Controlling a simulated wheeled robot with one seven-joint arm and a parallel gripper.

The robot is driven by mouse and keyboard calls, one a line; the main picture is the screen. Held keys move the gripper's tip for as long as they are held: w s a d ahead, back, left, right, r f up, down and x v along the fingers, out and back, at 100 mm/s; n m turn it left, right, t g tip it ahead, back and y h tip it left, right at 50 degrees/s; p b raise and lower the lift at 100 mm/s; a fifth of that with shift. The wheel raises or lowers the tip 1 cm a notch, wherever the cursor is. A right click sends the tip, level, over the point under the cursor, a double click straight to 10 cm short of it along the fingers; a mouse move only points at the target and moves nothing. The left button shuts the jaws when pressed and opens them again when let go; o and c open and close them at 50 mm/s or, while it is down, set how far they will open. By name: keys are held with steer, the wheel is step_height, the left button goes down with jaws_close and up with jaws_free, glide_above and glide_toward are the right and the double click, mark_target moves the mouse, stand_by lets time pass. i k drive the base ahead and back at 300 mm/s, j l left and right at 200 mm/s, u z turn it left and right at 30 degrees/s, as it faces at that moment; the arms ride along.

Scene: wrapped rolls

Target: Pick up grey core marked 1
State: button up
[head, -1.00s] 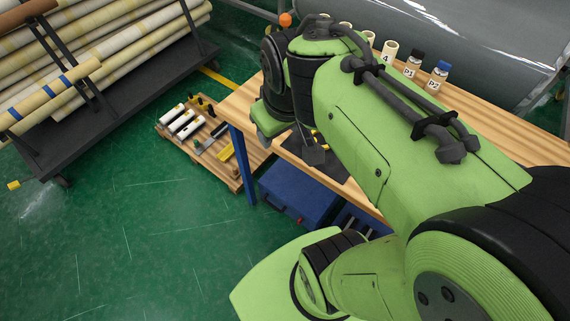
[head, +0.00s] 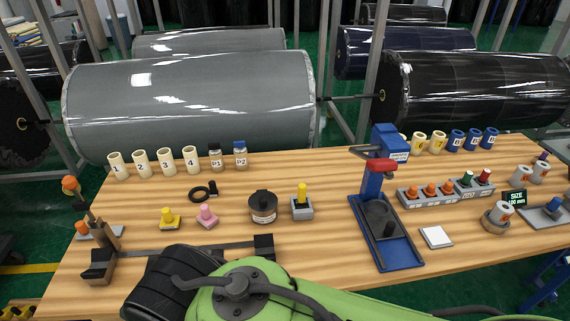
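A third greyish core (head: 503,212) sits upright in a round wooden-coloured holder nearer the front. Their marks are too small to read, so I cannot tell which is 1. A cream core marked 1 (head: 118,166) stands at the left end of a row of cream cores. My gripper is not in view; only green and black parts of my arm show at the bottom.
The wooden bench (head: 330,215) also holds yellow cores (head: 438,142), blue cores (head: 474,139), a blue press (head: 384,205), a rack of coloured knobs (head: 445,192), a size display (head: 515,198) and a black-lidded jar (head: 263,206). Large wrapped rolls (head: 190,100) lie behind. Bare wood lies left of the press.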

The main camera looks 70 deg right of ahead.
mark_target(502, 211)
steer(key=z, duration=4.25)
steer(key=i+l+u, duration=0.45)
steer(key=u, duration=0.25)
steer(key=i+l+u, duration=0.15)
steer(key=l+u, duration=0.2)
steer(key=i+l+u, duration=0.15)
steer(key=l+u, duration=0.55)
steer(key=l, duration=0.15)
steer(key=l+u, duration=0.35)
steer(key=i+l, duration=0.05)
steer(key=l, duration=0.05)
